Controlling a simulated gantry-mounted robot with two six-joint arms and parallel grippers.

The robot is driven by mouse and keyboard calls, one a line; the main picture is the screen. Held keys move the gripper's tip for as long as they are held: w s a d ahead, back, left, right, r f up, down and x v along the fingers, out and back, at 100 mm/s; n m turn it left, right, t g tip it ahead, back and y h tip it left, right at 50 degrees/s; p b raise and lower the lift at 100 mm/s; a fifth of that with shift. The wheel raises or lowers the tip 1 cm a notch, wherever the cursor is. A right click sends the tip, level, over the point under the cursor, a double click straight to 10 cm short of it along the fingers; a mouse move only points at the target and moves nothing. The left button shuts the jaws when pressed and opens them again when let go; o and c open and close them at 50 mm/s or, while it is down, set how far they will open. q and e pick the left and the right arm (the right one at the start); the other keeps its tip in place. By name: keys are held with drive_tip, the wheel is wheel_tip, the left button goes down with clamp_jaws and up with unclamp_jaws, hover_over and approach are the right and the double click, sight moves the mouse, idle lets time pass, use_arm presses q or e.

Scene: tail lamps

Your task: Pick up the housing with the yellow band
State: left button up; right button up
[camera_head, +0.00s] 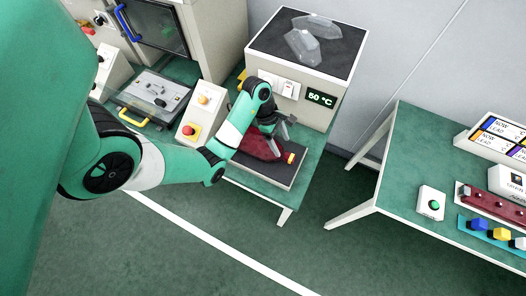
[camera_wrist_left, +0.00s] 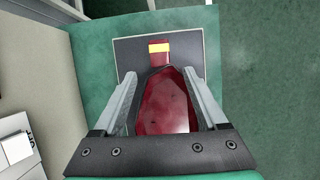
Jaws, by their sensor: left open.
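The housing with the yellow band is a dark red lamp body (camera_head: 256,146) lying on a dark pad on the left table. Its yellow band (camera_head: 291,157) is at the right end, and it also shows at the top in the left wrist view (camera_wrist_left: 159,47). In that view the red housing (camera_wrist_left: 165,103) lies between the two fingers of my left gripper (camera_wrist_left: 155,90). The gripper is open, one finger on each side. In the head view my left gripper (camera_head: 279,137) is over the housing and partly covers it. My right gripper is not in view.
A heater box (camera_head: 322,98) reading 50 °C stands behind the pad, with clear lenses (camera_head: 310,43) on top. A button box (camera_head: 189,130) is left of the pad. The right table (camera_head: 400,160) holds a green-button box (camera_head: 432,203) and coloured parts (camera_head: 502,234). Floor separates the tables.

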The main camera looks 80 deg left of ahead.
sight(289, 156)
use_arm(q)
drive_tip(key=b+x, duration=0.1)
drive_tip(key=x, duration=0.1)
drive_tip(key=shift+w+f, duration=0.1)
drive_tip(key=shift+f, duration=0.25)
drive_tip(key=shift+d+r, duration=0.1)
drive_tip(key=b+x, duration=0.4)
drive_tip(key=shift+w+d+f, duration=0.25)
drive_tip(key=shift+w, duration=0.15)
drive_tip(key=shift+w+d+f, duration=0.1)
drive_tip(key=shift+f, duration=0.05)
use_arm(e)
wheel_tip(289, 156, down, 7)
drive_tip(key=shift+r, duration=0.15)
use_arm(q)
clamp_jaws()
